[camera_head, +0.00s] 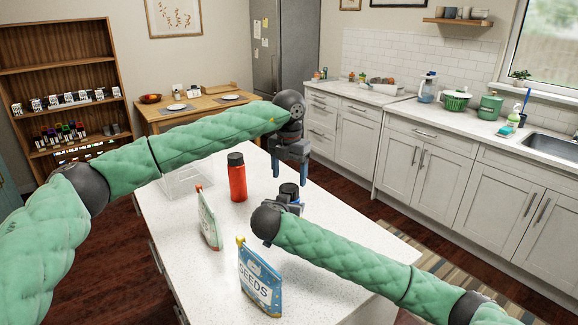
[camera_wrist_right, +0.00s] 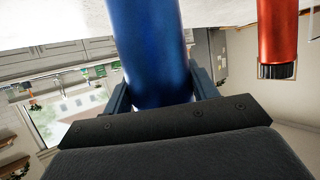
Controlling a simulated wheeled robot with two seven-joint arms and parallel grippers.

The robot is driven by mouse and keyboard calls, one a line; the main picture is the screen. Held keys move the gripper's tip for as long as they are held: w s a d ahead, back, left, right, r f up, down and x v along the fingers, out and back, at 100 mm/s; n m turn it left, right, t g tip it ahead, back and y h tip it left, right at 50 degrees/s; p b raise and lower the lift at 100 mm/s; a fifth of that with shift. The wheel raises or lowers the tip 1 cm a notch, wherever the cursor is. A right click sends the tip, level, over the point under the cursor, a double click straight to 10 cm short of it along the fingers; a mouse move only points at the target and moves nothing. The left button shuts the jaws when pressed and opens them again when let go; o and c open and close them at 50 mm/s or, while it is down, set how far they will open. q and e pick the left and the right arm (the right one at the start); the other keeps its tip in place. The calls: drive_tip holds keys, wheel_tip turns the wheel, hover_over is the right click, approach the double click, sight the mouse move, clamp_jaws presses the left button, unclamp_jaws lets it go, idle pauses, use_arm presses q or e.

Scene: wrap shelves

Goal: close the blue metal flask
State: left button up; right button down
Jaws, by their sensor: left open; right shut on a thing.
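The blue metal flask (camera_wrist_right: 148,45) stands between the fingers of my right gripper (camera_wrist_right: 158,95) in the right wrist view, which is upside down. Its top end is hidden there behind the gripper. In the head view only its dark upper end (camera_head: 289,190) shows above my right gripper (camera_head: 288,206), which is shut on it. I cannot tell whether a lid sits on it. My left gripper (camera_head: 290,178) is open and points down just above the flask's top, with its fingers apart and nothing seen between them.
A red flask with a black lid (camera_head: 237,178) stands left of the blue one on the white island top (camera_head: 180,235). A clear tray (camera_head: 187,182) lies behind, under my left arm.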

sight(289, 187)
use_arm(q)
drive_tip(key=shift+f, duration=2.4)
drive_tip(key=c, duration=1)
drive_tip(key=shift+m, duration=0.8)
drive_tip(key=o, duration=1.2)
wheel_tip(289, 187, up, 12)
drive_tip(key=shift+f, duration=0.1)
